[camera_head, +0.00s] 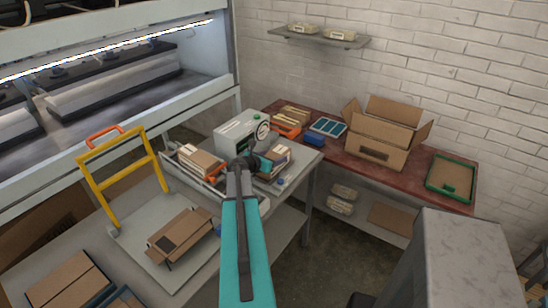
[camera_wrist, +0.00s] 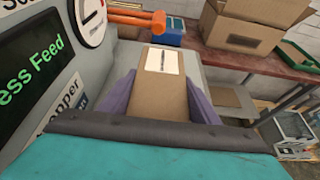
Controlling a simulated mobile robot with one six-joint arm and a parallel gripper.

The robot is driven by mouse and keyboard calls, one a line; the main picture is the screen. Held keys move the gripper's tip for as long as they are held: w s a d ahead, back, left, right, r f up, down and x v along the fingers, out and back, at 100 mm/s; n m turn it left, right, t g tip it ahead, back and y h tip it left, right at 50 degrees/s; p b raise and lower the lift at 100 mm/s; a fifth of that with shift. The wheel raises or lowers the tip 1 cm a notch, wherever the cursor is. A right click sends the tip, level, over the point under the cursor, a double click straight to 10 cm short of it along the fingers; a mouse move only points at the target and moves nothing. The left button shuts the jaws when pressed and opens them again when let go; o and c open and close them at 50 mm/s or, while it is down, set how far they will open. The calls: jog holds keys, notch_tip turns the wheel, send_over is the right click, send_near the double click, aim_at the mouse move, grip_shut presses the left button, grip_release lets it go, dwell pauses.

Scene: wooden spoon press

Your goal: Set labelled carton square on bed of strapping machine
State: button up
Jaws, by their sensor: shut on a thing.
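My gripper (camera_head: 262,166) is shut on a brown carton, seen between its purple-grey fingers in the wrist view (camera_wrist: 160,104). A white label (camera_wrist: 164,61) with a dark mark is on the carton's upper face. In the head view my arm partly hides the carton (camera_head: 279,153), which is over the right part of the grey bench. A yellow upright frame (camera_head: 122,168) with an orange top grip stands at a flat grey bed (camera_head: 128,247) on the left. It looks like the strapping machine, but I cannot be sure. Another brown carton (camera_head: 178,236) lies there.
A grey-green machine (camera_head: 238,131) with a dial and a "Press Feed" screen (camera_wrist: 40,78) stands close beside my gripper. Stacked packs (camera_head: 197,160) are left of my arm. A red-topped bench (camera_head: 342,159) behind bears an open box (camera_head: 381,142) and a green-rimmed tray (camera_head: 450,178).

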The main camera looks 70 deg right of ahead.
jog(key=shift+f, duration=0.15)
jog(key=o, duration=1.3)
jog(key=shift+r, duration=0.25)
jog(key=shift+b+v, duration=1.35)
jog(key=shift+v, duration=4.7)
jog(key=shift+s+d, duration=0.1)
jog(key=shift+s, duration=0.05)
